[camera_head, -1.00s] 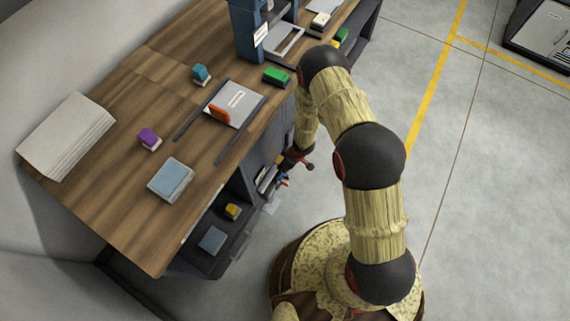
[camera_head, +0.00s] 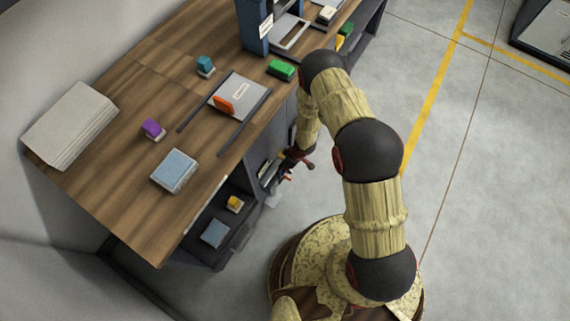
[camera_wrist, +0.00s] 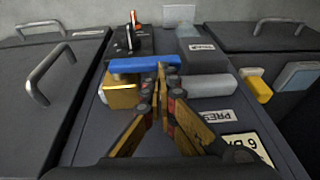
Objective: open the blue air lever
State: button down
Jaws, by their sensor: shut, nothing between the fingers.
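The blue air lever (camera_wrist: 145,62) lies crosswise in the wrist view, above a brass valve body (camera_wrist: 121,92) on a dark panel. My gripper (camera_wrist: 161,72) is shut and empty, with its fingertips at the right part of the lever. The tips overlap the lever in the picture; I cannot tell whether they touch it. A grey cylinder (camera_wrist: 207,85) extends right of the fingers. In the head view my gripper (camera_head: 286,177) is small, low beside the bench's open side, and the lever cannot be made out there.
Dark cabinet doors with handles (camera_wrist: 48,73) flank the panel. A yellow block (camera_wrist: 258,88) is at right. The wooden bench (camera_head: 130,215) carries several stamps and pads. Floor at the right is open.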

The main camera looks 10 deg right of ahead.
jog(key=shift+r, duration=0.1)
jog(key=shift+r+p, duration=0.95)
notch_tip(320, 180, up, 5)
jog(key=p, duration=0.3)
jog(key=shift+d, duration=0.1)
jog(key=s+p+v, duration=0.1)
jog(key=p+v, duration=0.1)
jog(key=v, duration=0.6)
jog(key=shift+s+a+p, duration=0.3)
jog(key=shift+a, duration=0.05)
